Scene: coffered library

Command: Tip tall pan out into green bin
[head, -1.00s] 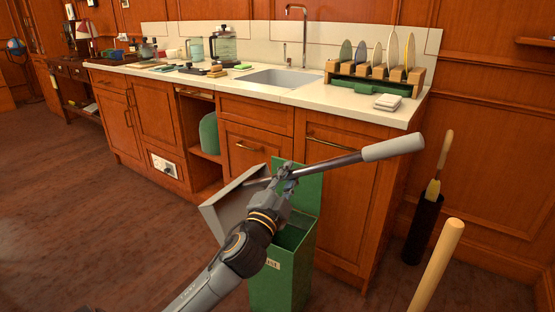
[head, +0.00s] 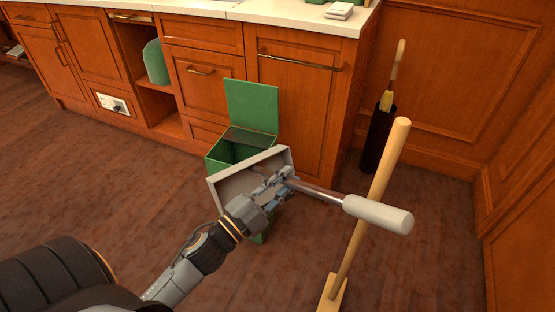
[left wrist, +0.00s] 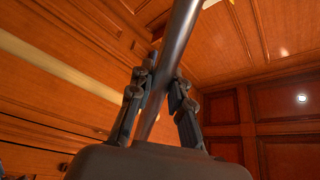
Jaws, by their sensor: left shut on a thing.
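The tall pan (head: 236,184) is a grey scoop on a metal shaft with a pale grip (head: 378,214). My left gripper (head: 277,186) is shut on its shaft close to the scoop. The left wrist view shows the dark shaft (left wrist: 178,45) between the fingers of this gripper (left wrist: 162,88). The scoop is tilted and overlaps the near side of the green bin (head: 228,152). The bin's lid (head: 252,106) stands open at the back. The scoop and my arm hide much of the bin's front. I cannot tell what lies in the scoop. My right gripper is out of view.
A wooden pole with a block foot (head: 368,210) stands at the right, overlapped by the pan's grip. A black holder (head: 376,138) with a wooden-handled brush (head: 395,75) stands by the wall. Wooden cabinets (head: 300,105) rise behind the bin. Floor is clear at left.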

